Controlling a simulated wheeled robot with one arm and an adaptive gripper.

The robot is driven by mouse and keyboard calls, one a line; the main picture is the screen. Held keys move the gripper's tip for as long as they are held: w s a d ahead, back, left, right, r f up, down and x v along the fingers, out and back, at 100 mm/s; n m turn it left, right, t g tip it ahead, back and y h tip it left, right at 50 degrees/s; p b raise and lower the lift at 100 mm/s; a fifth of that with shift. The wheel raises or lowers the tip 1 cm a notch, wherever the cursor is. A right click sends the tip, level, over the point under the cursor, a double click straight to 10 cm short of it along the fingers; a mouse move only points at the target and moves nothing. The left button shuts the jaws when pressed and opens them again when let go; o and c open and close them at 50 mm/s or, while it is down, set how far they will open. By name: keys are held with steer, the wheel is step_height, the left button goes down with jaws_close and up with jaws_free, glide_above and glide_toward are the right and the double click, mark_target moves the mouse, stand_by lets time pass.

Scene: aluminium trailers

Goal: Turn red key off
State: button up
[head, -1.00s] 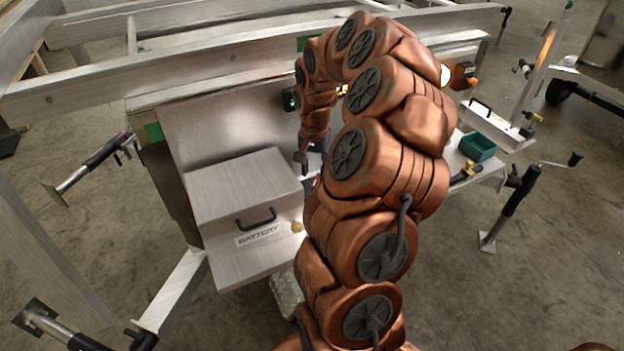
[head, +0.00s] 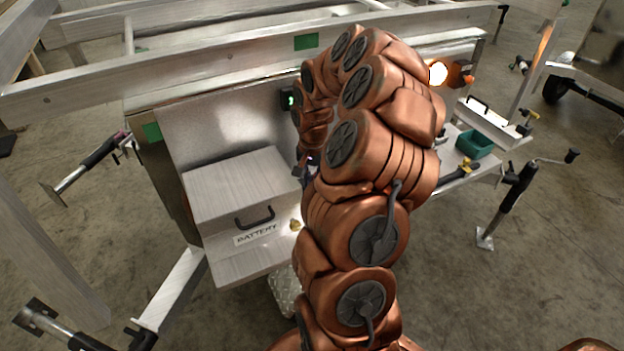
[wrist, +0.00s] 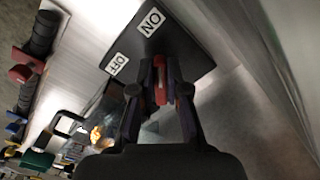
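In the wrist view a black switch box (wrist: 178,45) carries a white ON label (wrist: 151,21) and a white OFF label (wrist: 116,64). The red key (wrist: 160,80) sits at the lower part of the box, between my fingertips. My gripper (wrist: 161,84) has its dark fingers drawn close together, one on each side of the key, with no clear gap showing. The key's base is partly hidden by the fingers.
A metal box labelled BATTERY (head: 235,190) with a black handle stands left of my arm. A green bin (head: 473,145) and tools lie on the shelf at right. A glowing lamp (head: 438,74) is behind my arm. Long aluminium rails (head: 200,68) run above the work area.

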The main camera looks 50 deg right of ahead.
jaws_close()
steer(key=shift+n, duration=0.4)
steer(key=n+b, duration=0.2)
steer(key=shift+s+d+n, duration=0.15)
steer(key=shift+s+n, duration=0.05)
steer(key=shift+n, duration=0.2)
steer(key=n, duration=0.3)
steer(key=n+b, duration=0.1)
steer(key=shift+s+d+n, duration=0.2)
steer(key=shift+d+n, duration=0.1)
steer(key=n, duration=0.4)
steer(key=shift+d+n, duration=0.3)
steer(key=n, duration=0.4)
steer(key=shift+d+n, duration=0.35)
steer(key=shift+n, duration=0.35)
